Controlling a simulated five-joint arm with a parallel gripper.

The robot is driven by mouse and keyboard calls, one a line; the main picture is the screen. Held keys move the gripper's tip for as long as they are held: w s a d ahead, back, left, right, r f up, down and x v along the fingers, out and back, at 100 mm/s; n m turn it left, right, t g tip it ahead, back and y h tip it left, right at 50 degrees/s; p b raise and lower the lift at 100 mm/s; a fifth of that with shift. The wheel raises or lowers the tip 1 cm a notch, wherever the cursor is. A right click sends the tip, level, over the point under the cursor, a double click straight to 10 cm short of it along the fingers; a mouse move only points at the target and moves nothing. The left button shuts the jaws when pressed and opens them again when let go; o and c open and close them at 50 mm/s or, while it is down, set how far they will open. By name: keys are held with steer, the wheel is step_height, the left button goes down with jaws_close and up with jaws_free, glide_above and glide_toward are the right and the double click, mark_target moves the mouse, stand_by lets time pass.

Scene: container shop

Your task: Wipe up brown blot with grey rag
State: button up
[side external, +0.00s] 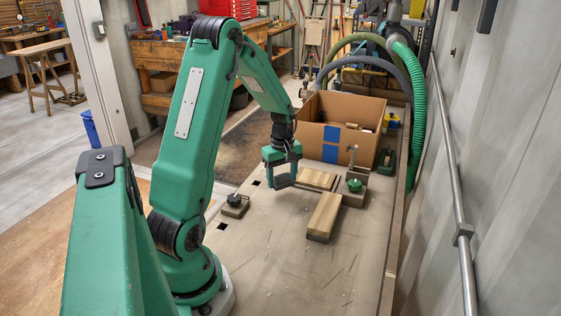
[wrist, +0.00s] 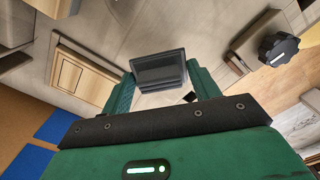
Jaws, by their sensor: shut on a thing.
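My gripper (side external: 283,171) hangs over the far part of the worktop, left of the flat wooden panel. It is shut on a dark grey, block-like thing, which looks like the grey rag (side external: 283,181). In the wrist view the rag (wrist: 160,68) sits between the two green fingers (wrist: 160,88). In the side external view it is low, near the worktop; I cannot tell whether it touches. I cannot make out the brown blot in either view; the gripper and rag hide part of the surface.
A cardboard box (side external: 345,110) with blue tape stands behind. A black-knobbed fixture (side external: 235,204) is at front left, a green-knobbed one (side external: 355,186) at right. The near worktop (side external: 300,275) is mostly clear.

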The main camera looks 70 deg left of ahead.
steer(key=shift+r, duration=1.8)
steer(key=shift+d, duration=0.15)
steer(key=shift+w+d+n, duration=0.2)
steer(key=shift+d+n, duration=0.4)
steer(key=shift+d, duration=0.1)
steer(key=d+n, duration=0.7)
steer(key=d, duration=0.2)
steer(key=shift+w+d+n, duration=0.2)
steer(key=shift+d+n, duration=0.05)
steer(key=shift+n, duration=0.15)
steer(key=shift+f, duration=0.1)
